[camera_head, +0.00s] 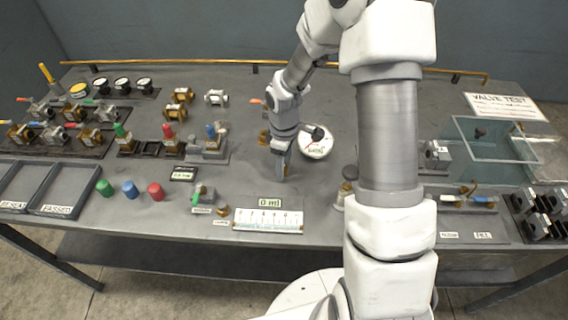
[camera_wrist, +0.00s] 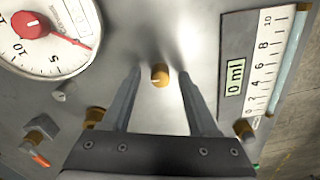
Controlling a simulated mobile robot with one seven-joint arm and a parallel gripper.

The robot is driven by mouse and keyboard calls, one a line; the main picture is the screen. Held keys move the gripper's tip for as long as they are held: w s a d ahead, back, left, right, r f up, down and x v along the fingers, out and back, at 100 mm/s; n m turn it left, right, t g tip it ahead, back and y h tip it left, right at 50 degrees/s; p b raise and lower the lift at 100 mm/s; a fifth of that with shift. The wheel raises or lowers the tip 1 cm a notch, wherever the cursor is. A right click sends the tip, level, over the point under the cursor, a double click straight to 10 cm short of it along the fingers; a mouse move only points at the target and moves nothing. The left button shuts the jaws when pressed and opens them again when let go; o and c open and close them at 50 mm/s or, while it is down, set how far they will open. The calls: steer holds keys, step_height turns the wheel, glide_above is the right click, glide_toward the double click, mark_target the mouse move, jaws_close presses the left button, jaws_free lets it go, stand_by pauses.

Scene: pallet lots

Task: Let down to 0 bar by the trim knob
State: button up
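A small brass knob (camera_wrist: 160,79) stands on the grey bench top in the wrist view; whether it is the trim knob I cannot read. My gripper (camera_wrist: 159,72) is open, one finger on each side of the knob, with gaps visible. In the head view my gripper (camera_head: 281,174) points down at the bench and hides the knob. A round white pressure gauge (camera_wrist: 47,52) lies beside it, with a red centre and red needle. The needle points to the low end, below the 5 mark; its exact reading is unclear. The gauge also shows in the head view (camera_head: 318,148).
A "0 ml" display (camera_head: 269,202) and a scale (camera_head: 268,220) lie near the front edge. A brass fitting with an orange lever (camera_wrist: 40,135) is close by. Valves (camera_head: 168,137) stand at left, a clear guard (camera_head: 497,140) at right. Green, blue and red caps (camera_head: 130,189) stand front left.

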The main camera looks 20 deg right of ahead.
mark_target(285, 168)
step_height(285, 168, up, 18)
steer(key=p, duration=0.2)
steer(key=shift+f, duration=0.25)
stand_by(0.5)
steer(key=s+r+m+t, duration=0.2)
steer(key=s+r+m, duration=0.3)
steer(key=s, duration=0.5)
steer(key=s+r+m+t, duration=0.3)
steer(key=s+r+m, duration=0.3)
steer(key=s+r, duration=0.2)
steer(key=shift+s+t, duration=0.3)
steer(key=shift+s, duration=0.95)
steer(key=shift+d, duration=0.15)
